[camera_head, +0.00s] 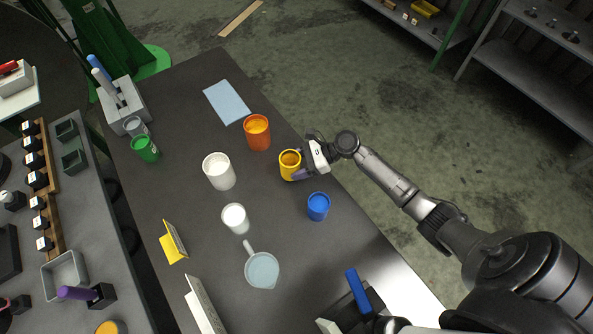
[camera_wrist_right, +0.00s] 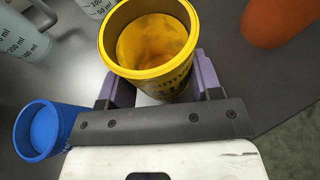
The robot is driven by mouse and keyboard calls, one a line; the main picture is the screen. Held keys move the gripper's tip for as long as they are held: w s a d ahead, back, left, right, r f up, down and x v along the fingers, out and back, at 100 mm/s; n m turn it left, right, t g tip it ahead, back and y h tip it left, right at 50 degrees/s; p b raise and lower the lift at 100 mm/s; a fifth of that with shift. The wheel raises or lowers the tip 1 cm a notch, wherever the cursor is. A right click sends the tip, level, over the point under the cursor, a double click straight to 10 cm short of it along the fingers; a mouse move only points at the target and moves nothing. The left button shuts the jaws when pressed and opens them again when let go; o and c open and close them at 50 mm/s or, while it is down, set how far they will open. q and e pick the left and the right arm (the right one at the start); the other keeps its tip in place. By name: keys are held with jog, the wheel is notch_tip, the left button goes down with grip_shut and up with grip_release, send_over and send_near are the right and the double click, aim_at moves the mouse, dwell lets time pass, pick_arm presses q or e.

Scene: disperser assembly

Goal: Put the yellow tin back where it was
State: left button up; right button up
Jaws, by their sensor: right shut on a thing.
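The yellow tin (camera_head: 290,172) is upright and open at the top, near the right edge of the dark table. It also shows in the right wrist view (camera_wrist_right: 150,75), with its hollow inside visible. My right gripper (camera_head: 300,174) comes in from the right and is shut on the tin, with purple finger pads on either side of it (camera_wrist_right: 165,85). I cannot tell whether the tin's base touches the table.
An orange tin (camera_head: 257,138) and a blue tin (camera_head: 318,207) stand close on either side. White beakers (camera_head: 219,177) (camera_head: 235,222), a scoop-like pan (camera_head: 262,270), a yellow folded card (camera_head: 173,246) and a light blue sheet (camera_head: 227,102) share the table (camera_head: 180,105).

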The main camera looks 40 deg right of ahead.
jog(key=shift+f+b, duration=0.4)
jog(key=shift+f, duration=1.45)
jog(key=o, duration=1.1)
jog(key=shift+f, duration=0.1)
jog(key=shift+c, duration=0.2)
jog(key=shift+s+d+r, duration=0.15)
jog(key=shift+r, duration=0.05)
jog(key=v, duration=1.1)
jog(key=shift+s+d+r+p, duration=0.15)
jog(key=shift+d+p, duration=0.1)
jog(key=shift+p, duration=0.15)
